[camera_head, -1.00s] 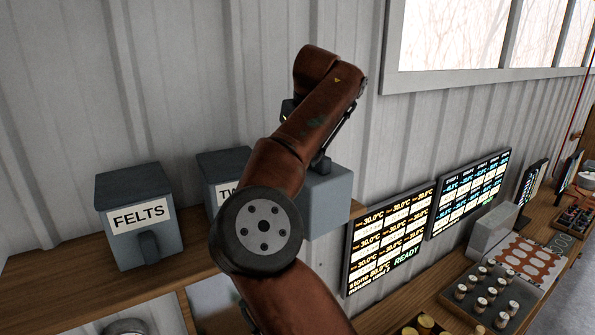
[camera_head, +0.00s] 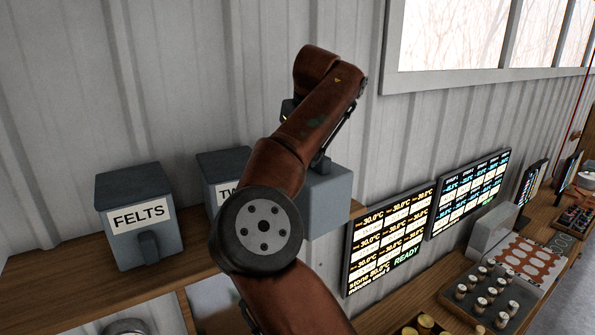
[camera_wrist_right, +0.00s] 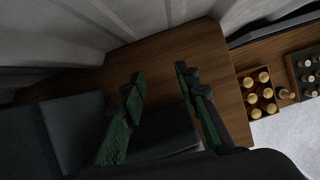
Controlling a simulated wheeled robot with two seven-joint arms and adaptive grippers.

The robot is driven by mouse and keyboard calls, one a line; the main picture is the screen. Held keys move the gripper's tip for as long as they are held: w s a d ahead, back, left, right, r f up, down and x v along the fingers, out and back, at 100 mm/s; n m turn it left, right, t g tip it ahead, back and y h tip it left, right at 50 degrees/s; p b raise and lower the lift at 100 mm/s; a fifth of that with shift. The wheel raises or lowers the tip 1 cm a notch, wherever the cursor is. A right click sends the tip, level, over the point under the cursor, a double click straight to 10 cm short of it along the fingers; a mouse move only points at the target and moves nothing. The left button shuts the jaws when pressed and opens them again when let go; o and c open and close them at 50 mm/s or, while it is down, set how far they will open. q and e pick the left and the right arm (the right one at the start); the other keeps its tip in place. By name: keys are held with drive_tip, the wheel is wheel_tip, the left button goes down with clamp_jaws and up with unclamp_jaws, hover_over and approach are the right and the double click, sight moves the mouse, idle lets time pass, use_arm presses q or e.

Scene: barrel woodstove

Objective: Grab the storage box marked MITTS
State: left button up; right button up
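A blue-grey box (camera_head: 328,200) stands at the right end of the wooden shelf, partly behind my right arm. No label on it can be read, so I cannot tell whether it is marked MITTS. My right gripper (camera_wrist_right: 160,85) is mostly hidden by the arm in the head view. In the right wrist view its two green-padded fingers are spread, with a dark box (camera_wrist_right: 168,130) between them. Contact on the other side is unclear. My left gripper is out of view.
A box marked FELTS (camera_head: 140,218) stands on the shelf (camera_head: 60,275) at left. A box whose label starts with TW (camera_head: 222,165) is partly hidden by the arm. Lit display panels (camera_head: 390,238) and a tray of small jars (camera_head: 487,298) are at right.

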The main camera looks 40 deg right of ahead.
drive_tip(key=o, duration=1.9)
drive_tip(key=shift+r, duration=0.1)
